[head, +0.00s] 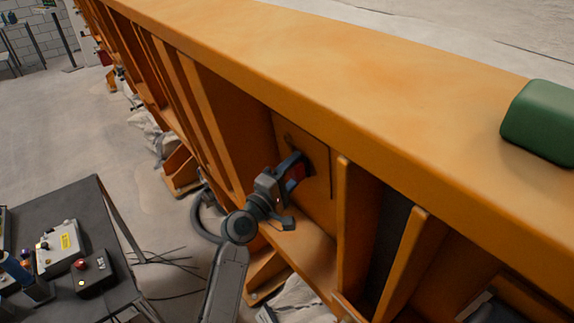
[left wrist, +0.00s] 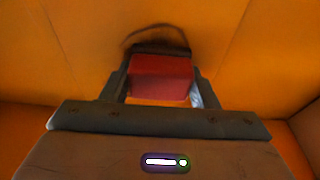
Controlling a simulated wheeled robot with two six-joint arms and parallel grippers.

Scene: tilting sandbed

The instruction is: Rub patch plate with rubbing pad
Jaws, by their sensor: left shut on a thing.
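The rubbing pad (head: 297,171) is a red block with a dark edge at its far side. My left gripper (head: 293,168) is shut on it, and the wrist view shows the pad (left wrist: 160,76) between the two fingers. The pad is up against or very close to an orange panel in a bay of the beam; I cannot tell whether it touches. This panel appears to be the patch plate (head: 317,154), with a dark line along its right edge. A dark curved mark shows just beyond the pad in the wrist view. My right gripper is not in view.
The long orange beam (head: 330,65) runs across the view, with upright ribs (head: 355,215) either side of the bay. A green rounded object (head: 543,122) sits on top at right. A dark table (head: 65,215) with control boxes stands at lower left. Open floor lies beyond it.

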